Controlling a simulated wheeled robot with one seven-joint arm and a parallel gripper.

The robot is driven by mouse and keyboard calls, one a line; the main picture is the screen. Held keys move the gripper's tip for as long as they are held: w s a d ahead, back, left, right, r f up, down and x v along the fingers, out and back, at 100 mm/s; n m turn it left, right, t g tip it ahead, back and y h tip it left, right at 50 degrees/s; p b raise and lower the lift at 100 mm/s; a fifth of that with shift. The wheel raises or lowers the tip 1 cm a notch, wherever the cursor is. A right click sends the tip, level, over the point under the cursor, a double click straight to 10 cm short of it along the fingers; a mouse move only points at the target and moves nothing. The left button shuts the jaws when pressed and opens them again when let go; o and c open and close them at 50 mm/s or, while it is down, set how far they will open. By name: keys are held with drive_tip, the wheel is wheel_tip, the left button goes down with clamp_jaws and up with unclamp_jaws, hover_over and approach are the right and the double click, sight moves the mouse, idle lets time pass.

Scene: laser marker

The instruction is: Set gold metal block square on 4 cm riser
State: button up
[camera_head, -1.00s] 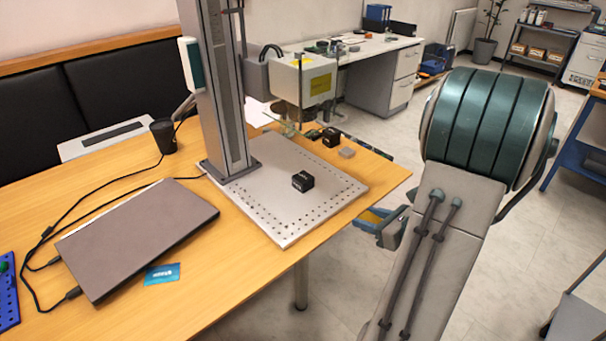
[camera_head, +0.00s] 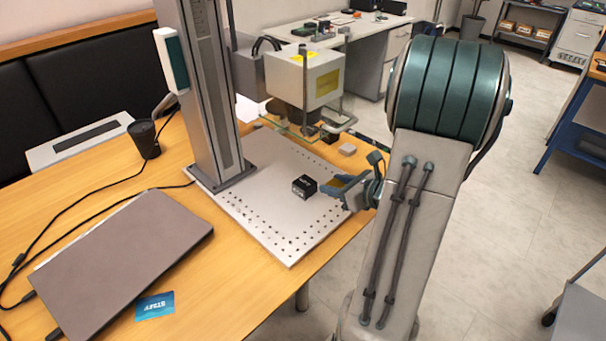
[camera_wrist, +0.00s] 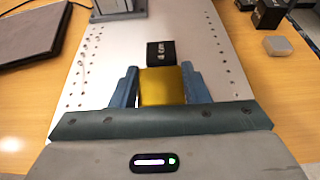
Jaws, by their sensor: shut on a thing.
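The gold metal block (camera_wrist: 162,86) is held between the two fingers of my gripper (camera_wrist: 160,82) in the wrist view. In the head view my gripper (camera_head: 345,187) is at the right edge of the perforated plate, with a bit of the gold block (camera_head: 336,183) showing between its fingers. A black riser with white lettering (camera_head: 304,187) stands on the plate, just left of the gripper. In the wrist view the riser (camera_wrist: 160,53) is straight ahead of the gold block. Whether the block overlaps the riser's near edge is hard to tell.
The light perforated plate (camera_head: 262,228) carries a tall grey column (camera_head: 208,90) and a marker head (camera_head: 320,75) with a clear shield above the riser. A closed laptop (camera_head: 125,262) and a blue card (camera_head: 155,306) lie left.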

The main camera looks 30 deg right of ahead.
hover_over(305, 182)
drive_tip(key=shift+f, duration=1.7)
drive_tip(key=shift+f, duration=0.1)
drive_tip(key=shift+f, duration=0.15)
drive_tip(key=o, duration=1)
